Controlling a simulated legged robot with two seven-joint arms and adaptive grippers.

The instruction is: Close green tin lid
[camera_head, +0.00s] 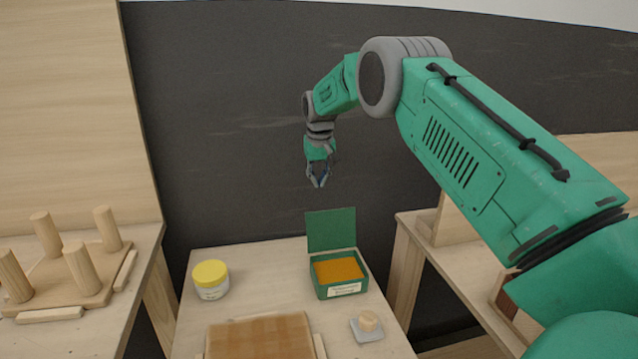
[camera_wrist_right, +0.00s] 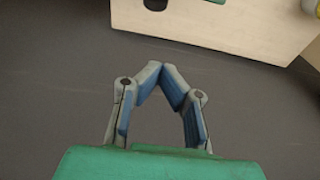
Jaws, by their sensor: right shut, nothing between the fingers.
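The green tin (camera_head: 322,291) stands on the wooden table with its lid (camera_head: 331,230) upright at the back, so it is open. Orange contents show inside it, and a white label is on its front. My right gripper (camera_head: 318,185) hangs above and behind the raised lid, apart from it, fingers pointing down. In the wrist view my right gripper (camera_wrist_right: 163,68) has its blue-padded fingertips together with nothing between them. The tin's body is not clearly seen in the wrist view. My left gripper is not in view.
A jar with a yellow lid (camera_head: 210,278) stands left of the tin. A brown board (camera_head: 262,338) lies at the front, and a small wooden knob on a grey base (camera_head: 368,325) is right of it. A peg stand (camera_head: 70,268) is on the left table.

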